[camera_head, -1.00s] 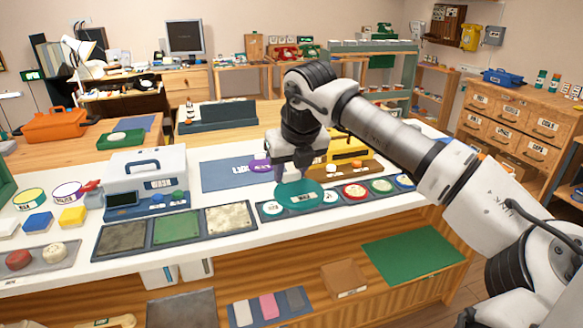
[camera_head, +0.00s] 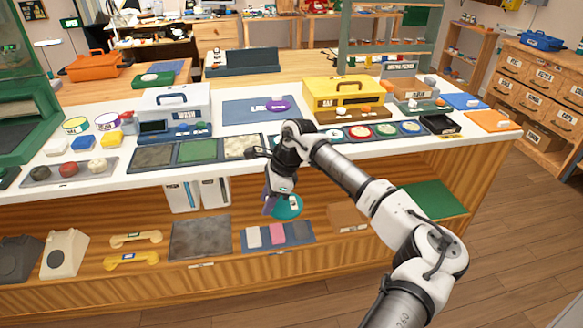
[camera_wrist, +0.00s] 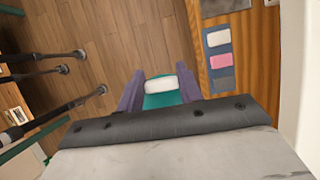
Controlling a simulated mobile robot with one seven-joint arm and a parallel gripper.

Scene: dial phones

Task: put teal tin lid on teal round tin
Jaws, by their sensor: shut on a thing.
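My gripper (camera_head: 277,204) hangs in front of the counter, at about the height of its lower shelf. I cannot pick out the teal round tin for sure in either view.
The lower shelf holds a blue tray (camera_head: 304,240) with white, pink and grey blocks, and a grey slab (camera_head: 200,238). Open wooden floor (camera_head: 500,235) lies at right.

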